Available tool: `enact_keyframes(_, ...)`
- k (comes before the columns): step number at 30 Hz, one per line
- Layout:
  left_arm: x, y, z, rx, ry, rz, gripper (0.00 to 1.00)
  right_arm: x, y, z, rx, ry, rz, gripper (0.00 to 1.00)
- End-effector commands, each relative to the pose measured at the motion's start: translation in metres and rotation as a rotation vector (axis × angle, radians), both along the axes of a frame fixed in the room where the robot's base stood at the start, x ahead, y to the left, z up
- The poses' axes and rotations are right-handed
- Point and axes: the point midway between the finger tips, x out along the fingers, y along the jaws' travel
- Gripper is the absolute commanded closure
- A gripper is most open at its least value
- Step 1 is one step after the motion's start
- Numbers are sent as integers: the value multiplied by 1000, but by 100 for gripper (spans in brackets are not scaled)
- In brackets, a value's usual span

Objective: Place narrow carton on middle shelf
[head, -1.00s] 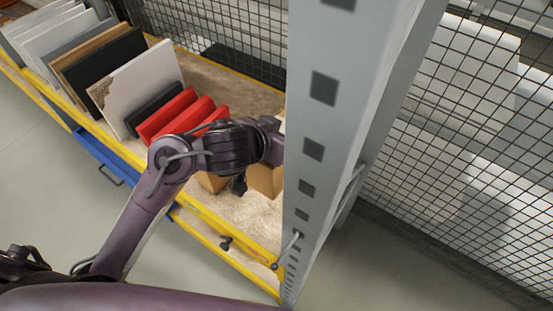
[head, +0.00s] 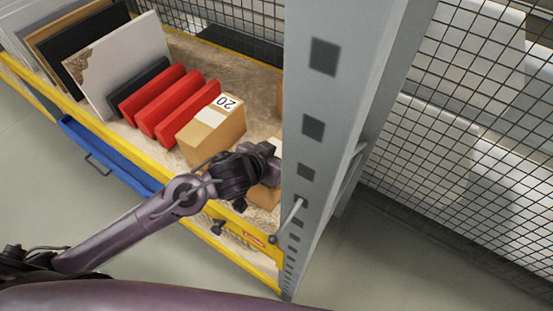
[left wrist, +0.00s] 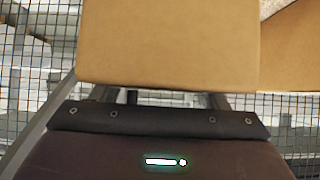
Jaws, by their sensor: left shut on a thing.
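A brown carton, which I take to be the narrow carton (left wrist: 168,45), fills the upper middle of the left wrist view, directly in front of my left gripper (left wrist: 170,101), which is shut on it. In the head view my left wrist reaches over the yellow front rail, and its fingertips are hidden behind the grey post. A piece of brown carton (head: 264,196) shows just below the wrist, partly covered by the post. Another carton marked 20 (head: 213,132) stands on the shelf (head: 262,122) to the left of the wrist. My right gripper is not in view.
Red blocks (head: 172,102), a black block and upright panels (head: 122,62) line the shelf to the left. The grey post (head: 330,120) stands close to my wrist. Wire mesh (head: 470,130) closes the right side. Another carton (left wrist: 292,50) is at the right of the left wrist view.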

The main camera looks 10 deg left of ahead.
Motion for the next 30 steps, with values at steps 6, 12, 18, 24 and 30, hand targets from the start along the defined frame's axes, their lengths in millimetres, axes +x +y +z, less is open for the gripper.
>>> enact_keyframes(6,1,0,-7,-3,-5,1,85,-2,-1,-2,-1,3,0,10)
enact_keyframes(12,1,0,-8,-3,-4,1,85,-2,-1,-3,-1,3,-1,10)
enact_keyframes(18,0,0,-11,0,-2,1,16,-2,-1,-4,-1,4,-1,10)
enact_keyframes(24,0,0,-11,0,-2,1,10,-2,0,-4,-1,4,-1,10)
enact_keyframes(30,0,0,-5,-1,-3,1,10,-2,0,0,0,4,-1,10)
